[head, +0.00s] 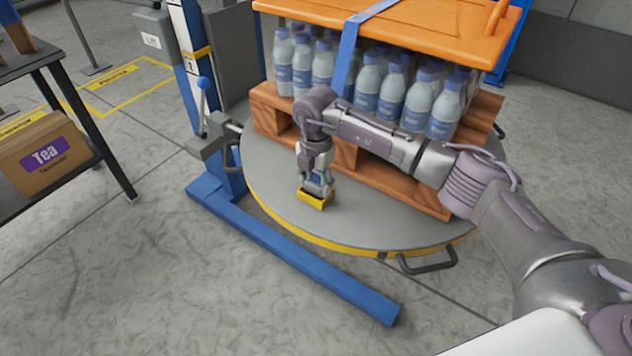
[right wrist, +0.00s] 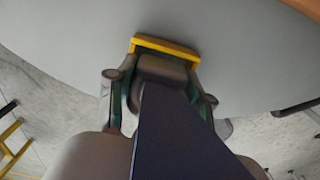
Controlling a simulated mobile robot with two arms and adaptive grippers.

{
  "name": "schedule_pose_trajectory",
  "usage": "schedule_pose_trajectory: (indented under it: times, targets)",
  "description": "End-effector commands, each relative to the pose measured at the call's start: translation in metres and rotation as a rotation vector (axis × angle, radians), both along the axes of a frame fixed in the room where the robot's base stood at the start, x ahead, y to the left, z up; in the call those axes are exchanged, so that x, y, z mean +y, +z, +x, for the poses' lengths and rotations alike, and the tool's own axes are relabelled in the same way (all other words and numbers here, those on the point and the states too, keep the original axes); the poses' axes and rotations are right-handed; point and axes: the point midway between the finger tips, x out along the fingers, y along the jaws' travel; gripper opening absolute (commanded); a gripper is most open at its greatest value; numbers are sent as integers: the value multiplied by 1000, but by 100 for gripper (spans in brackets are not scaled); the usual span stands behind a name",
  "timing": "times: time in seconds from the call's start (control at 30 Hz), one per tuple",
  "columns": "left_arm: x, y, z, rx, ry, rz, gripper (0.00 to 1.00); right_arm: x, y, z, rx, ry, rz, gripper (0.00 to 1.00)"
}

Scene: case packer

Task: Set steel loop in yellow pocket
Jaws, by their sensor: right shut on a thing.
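The yellow pocket (head: 314,201) sits on the grey round turntable, in front of the pallet. In the right wrist view its yellow rim (right wrist: 166,46) shows just beyond my fingertips. My right gripper (head: 317,187) points down directly over the pocket; in the right wrist view the gripper (right wrist: 162,88) has a finger on each side of a grey piece, which I take as the steel loop (right wrist: 160,68). The loop's shape is mostly hidden by the fingers and a dark blue band (right wrist: 180,135). I cannot tell whether the loop is inside the pocket. My left gripper is out of view.
The turntable (head: 273,188) carries a wooden pallet (head: 395,181) of bottles (head: 366,88) under an orange lid (head: 400,27) with a blue strap (head: 349,50). A blue post and floor legs (head: 290,258) stand at left. The turntable's front surface is mostly clear.

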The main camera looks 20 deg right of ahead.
Motion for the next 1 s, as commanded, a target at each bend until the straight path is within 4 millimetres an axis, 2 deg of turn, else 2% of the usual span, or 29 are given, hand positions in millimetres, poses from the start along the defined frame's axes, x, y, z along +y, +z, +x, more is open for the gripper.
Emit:
schedule_pose_trajectory:
  times: [0.03, 0.1, 0.13, 0.27, 0.77, 0.97, 1.0]
  targets:
    - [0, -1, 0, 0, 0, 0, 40, 0, -9, -3, 9, 1, -2, 11]
    - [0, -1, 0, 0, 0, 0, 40, 0, -10, -3, 10, 1, -2, 11]
    - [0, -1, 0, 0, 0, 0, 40, 0, -10, -4, 11, 1, -2, 55]
    - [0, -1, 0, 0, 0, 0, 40, 0, -12, -4, 14, 2, -3, 76]
    - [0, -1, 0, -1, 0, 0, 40, 1, -8, -3, 11, 2, -2, 76]
    - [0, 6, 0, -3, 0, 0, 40, 0, 12, -2, 6, 1, -1, 76]
    - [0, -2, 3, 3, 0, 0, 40, 0, 20, -2, 4, 1, -1, 76]
